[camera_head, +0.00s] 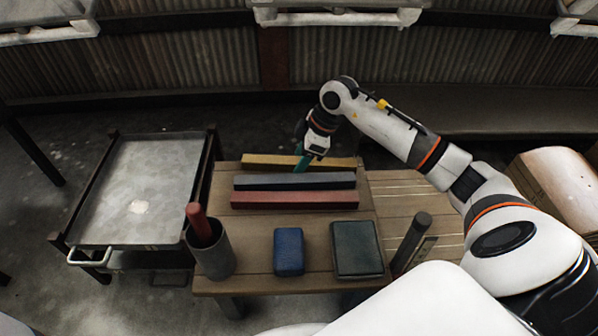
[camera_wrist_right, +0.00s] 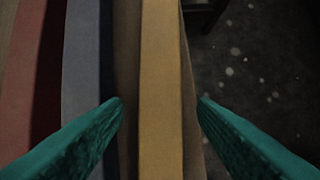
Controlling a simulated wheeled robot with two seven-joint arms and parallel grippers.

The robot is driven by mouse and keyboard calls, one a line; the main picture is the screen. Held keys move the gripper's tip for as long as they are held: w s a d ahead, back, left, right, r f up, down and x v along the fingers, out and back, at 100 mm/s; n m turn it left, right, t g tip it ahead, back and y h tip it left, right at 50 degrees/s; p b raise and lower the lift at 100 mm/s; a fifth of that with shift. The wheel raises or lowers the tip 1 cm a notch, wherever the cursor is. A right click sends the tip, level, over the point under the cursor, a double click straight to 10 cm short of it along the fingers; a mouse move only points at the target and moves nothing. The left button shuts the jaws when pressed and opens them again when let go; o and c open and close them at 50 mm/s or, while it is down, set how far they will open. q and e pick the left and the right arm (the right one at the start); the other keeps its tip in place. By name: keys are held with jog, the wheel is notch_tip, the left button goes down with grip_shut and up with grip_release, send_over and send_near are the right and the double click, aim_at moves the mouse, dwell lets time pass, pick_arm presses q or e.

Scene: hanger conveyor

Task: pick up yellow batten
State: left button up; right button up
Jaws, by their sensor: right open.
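The yellow batten (camera_head: 270,160) lies along the far edge of the wooden table in the head view. In the right wrist view the yellow batten (camera_wrist_right: 161,90) runs up the middle, between the two teal fingers of my right gripper (camera_wrist_right: 160,112). The fingers are open, with a gap on each side of the batten. In the head view my right gripper (camera_head: 304,163) points down at the batten, hiding part of it. Whether the fingertips reach below its top cannot be told. My left gripper is not in view.
A dark grey batten (camera_head: 295,181) and a red batten (camera_head: 295,200) lie parallel on the near side. The table (camera_head: 255,220) also holds a blue block (camera_head: 289,251), a dark green block (camera_head: 357,248) and a grey cup (camera_head: 213,254) with a red rod. A metal cart (camera_head: 145,185) stands left.

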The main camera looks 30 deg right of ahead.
jog(key=shift+f, duration=0.1)
jog(key=c, duration=1.1)
jog(key=shift+c, duration=0.2)
